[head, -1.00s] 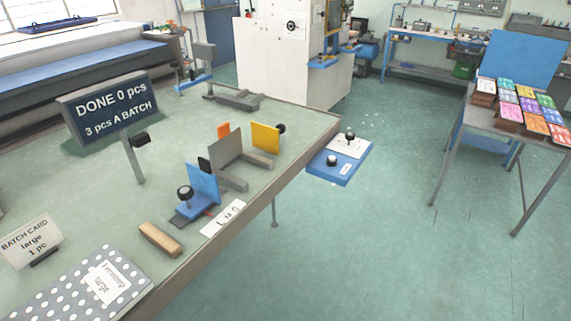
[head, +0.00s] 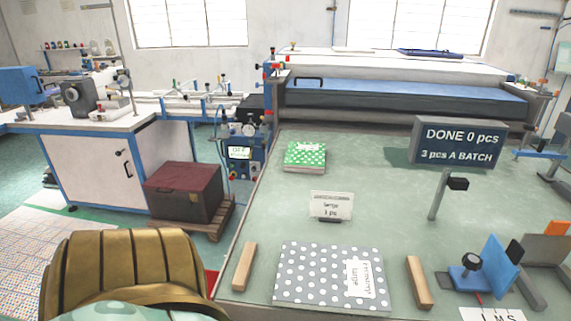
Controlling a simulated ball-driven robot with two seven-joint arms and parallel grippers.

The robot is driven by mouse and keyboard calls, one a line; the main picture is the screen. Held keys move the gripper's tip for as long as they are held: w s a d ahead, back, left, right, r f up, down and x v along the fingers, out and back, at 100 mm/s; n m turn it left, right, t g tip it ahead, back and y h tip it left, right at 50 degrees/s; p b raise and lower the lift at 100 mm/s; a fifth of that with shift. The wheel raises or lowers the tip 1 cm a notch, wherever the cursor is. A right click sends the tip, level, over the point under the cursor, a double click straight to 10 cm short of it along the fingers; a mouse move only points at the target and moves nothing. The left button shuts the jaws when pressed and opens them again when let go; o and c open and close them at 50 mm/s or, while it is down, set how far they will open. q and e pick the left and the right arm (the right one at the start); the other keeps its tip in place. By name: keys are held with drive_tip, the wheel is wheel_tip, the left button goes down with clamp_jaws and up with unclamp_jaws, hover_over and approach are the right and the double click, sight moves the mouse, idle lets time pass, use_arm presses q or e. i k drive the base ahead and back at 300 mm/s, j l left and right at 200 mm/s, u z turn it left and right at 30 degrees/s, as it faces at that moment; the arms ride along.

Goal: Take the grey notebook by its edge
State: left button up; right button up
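The grey notebook with white dots (head: 308,275) lies flat near the front edge of the green-topped table, with a white label reading "large" on its right part. One wooden block (head: 244,267) lies to its left and another (head: 419,282) to its right, both apart from it. A rounded bronze-coloured shape fills the lower left of the head view and ends left of the table; I cannot make out gripper fingers on it. Neither of my grippers shows.
A green dotted notebook (head: 305,156) lies farther back on the table (head: 375,205). A batch card (head: 331,206) stands behind the grey notebook.

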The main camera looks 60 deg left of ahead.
sight(331, 277)
drive_tip(key=u, duration=1.5)
drive_tip(key=j+u, duration=0.1)
drive_tip(key=j, duration=0.15)
drive_tip(key=k+j, duration=0.1)
drive_tip(key=j, duration=0.2)
drive_tip(key=u, duration=0.05)
